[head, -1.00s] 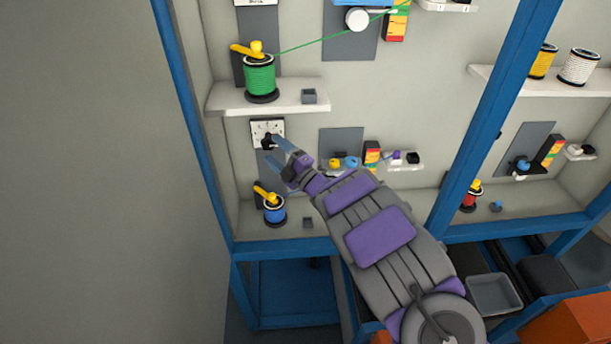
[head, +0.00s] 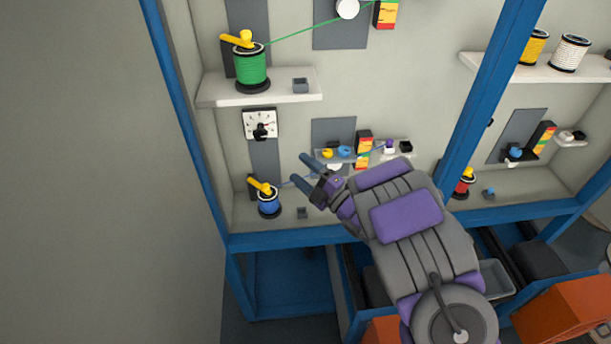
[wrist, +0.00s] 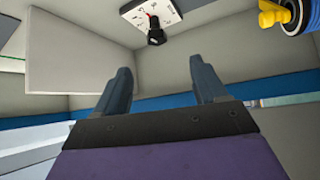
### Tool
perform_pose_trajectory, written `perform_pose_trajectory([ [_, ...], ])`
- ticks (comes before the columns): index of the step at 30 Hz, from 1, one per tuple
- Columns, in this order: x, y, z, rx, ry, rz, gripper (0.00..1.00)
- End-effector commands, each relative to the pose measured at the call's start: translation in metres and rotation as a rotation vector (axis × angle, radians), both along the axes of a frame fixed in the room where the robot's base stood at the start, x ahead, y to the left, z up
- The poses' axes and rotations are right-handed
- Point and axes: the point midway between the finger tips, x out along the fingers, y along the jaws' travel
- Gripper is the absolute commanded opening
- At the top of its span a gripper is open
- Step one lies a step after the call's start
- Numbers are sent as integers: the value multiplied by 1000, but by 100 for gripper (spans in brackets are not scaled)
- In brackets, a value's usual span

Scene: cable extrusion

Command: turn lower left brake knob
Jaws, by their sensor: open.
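The lower left brake knob (head: 260,131) is a black knob on a white square dial plate with tick marks, on the left of the cabinet's back wall. It also shows at the top of the wrist view (wrist: 155,33), on its white plate. My gripper (head: 303,171) is open and empty, below and to the right of the knob, clear of it. In the wrist view both fingers of my gripper (wrist: 167,82) stand apart with nothing between them.
A blue spool (head: 268,205) with a yellow handle stands below the dial. A white shelf (head: 225,90) with a green spool (head: 251,70) is above it. A small shelf of coloured parts (head: 345,153) is right of my gripper. A blue post (head: 490,110) stands further right.

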Motion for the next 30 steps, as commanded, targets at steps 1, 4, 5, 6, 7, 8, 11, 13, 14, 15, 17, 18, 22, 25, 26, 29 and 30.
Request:
perform_pose_trajectory([
  [1, -1, -2, -1, 3, -1, -1, 71],
  [4, -4, -4, -1, 6, -3, 2, 71],
  [5, -5, -4, 0, 6, -4, 3, 71],
  [6, -5, -4, 0, 7, -4, 3, 71],
  [7, -6, -5, 0, 6, -6, 5, 71],
  [8, -6, -5, 0, 6, -6, 6, 71],
  [11, -7, -5, 0, 6, -6, 7, 71],
  [13, -7, -5, 0, 6, -6, 7, 71],
  [14, -7, -5, 0, 6, -6, 7, 71],
  [15, -7, -5, 0, 6, -6, 7, 71],
  [17, -7, -5, 0, 6, -5, 6, 71],
  [18, -7, -5, 0, 6, -5, 6, 70],
  [22, -5, 0, 3, 18, 10, 0, 70],
  [25, 1, 13, 12, 55, 52, -25, 70],
  [26, 3, 19, 15, 72, 72, -35, 70],
  [29, 10, 38, 26, 145, 158, -81, 70],
  [30, 12, 45, 31, 182, 195, -102, 70],
])
